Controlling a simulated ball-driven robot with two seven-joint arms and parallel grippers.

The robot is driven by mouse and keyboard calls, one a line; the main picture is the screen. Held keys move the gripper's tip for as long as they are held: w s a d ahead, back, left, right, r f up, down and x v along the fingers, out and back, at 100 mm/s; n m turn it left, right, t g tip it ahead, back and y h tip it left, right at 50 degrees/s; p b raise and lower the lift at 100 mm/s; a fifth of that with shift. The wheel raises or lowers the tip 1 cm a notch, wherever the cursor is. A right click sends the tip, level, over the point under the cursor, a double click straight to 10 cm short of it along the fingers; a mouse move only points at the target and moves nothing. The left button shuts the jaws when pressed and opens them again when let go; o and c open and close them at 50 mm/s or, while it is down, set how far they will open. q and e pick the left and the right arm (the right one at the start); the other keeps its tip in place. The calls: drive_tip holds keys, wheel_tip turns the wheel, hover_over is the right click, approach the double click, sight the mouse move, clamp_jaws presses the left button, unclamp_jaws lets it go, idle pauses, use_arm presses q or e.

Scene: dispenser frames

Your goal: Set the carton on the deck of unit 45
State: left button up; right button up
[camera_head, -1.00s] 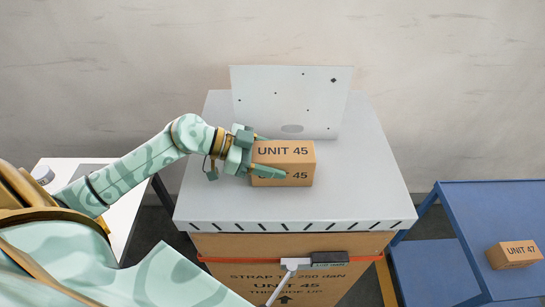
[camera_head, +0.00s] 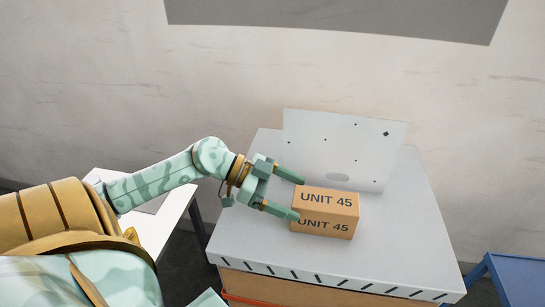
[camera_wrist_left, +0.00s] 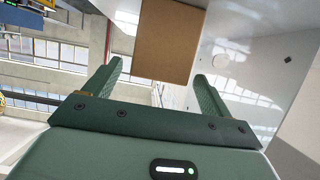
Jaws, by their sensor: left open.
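The brown carton (camera_head: 325,212), marked UNIT 45, rests upright on the pale grey deck (camera_head: 250,235) of unit 45, in front of the upright back panel (camera_head: 345,150). My left gripper (camera_head: 298,197) is open and empty at the carton's left side, its fingertips close to the carton's left end. In the left wrist view the carton (camera_wrist_left: 168,40) shows as a plain brown face beyond the open fingers of the left gripper (camera_wrist_left: 158,72), with nothing gripped between them. My right gripper is not in view.
A white table (camera_head: 160,228) stands to the left under my left arm. A blue table (camera_head: 515,275) is at the lower right. The deck has free room to the right of the carton. A pale wall (camera_head: 120,100) stands behind.

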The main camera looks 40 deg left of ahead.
use_arm(q)
drive_tip(key=v, duration=0.6)
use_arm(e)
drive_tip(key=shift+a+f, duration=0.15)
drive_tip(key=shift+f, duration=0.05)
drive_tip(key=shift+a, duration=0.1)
